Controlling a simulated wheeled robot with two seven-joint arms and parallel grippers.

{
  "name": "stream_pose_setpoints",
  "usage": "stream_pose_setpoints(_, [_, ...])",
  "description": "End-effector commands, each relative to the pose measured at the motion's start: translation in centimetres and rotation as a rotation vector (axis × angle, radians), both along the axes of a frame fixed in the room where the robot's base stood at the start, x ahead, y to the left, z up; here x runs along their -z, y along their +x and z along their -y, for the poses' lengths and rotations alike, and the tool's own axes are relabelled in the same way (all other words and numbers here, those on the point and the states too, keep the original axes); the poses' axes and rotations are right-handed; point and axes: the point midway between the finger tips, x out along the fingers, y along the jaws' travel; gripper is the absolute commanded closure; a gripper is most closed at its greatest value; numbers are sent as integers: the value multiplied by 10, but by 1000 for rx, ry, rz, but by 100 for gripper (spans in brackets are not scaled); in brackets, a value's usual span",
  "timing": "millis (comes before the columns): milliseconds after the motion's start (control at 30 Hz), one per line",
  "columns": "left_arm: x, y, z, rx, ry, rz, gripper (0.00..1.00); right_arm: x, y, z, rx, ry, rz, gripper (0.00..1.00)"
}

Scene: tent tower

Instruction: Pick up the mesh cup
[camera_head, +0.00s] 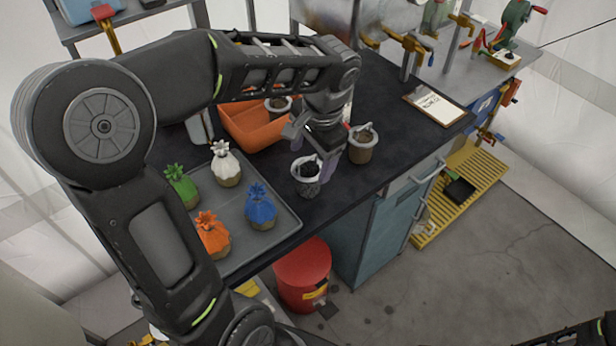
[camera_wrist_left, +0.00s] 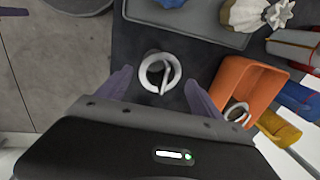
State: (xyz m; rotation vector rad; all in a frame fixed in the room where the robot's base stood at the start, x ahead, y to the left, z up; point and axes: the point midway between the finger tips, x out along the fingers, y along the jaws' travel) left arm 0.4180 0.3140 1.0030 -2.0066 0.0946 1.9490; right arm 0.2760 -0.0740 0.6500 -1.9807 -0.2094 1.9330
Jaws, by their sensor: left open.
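The mesh cup (camera_head: 307,188), grey with a speckled mesh wall, a pale rim, a raised handle and dark contents, stands upright near the front edge of the dark worktop. My left gripper (camera_head: 312,155) is open right over it, pointing down. In the left wrist view the cup's white rim and handle (camera_wrist_left: 158,72) show between the two spread purple fingers, with a gap on each side. One finger partly covers the cup in the head view.
A brown cup (camera_head: 361,150) stands close on the right. An orange bin (camera_head: 247,132) behind holds another cup (camera_head: 277,107). A grey tray (camera_head: 285,228) with several tied pouches lies on the left. A clipboard (camera_head: 439,108) lies at the right; the worktop before it is clear.

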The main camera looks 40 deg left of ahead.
Motion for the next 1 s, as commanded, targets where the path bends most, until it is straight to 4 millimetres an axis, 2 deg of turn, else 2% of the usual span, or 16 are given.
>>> stream_pose_setpoints(167, [9,-1,-1,0,0,-4,24,-4,0,0,1,-1,-1,100])
stream_pose_setpoints(400, [43,1,-5,0,0,-4,24,-10,-1,1,1,-2,-4,100])
stream_pose_setpoints(500, [51,1,-7,-1,0,-2,24,-10,-1,1,1,-2,-4,100])
stream_pose_setpoints(1000, [51,2,-7,0,0,0,24,-10,-1,1,1,-2,-4,100])
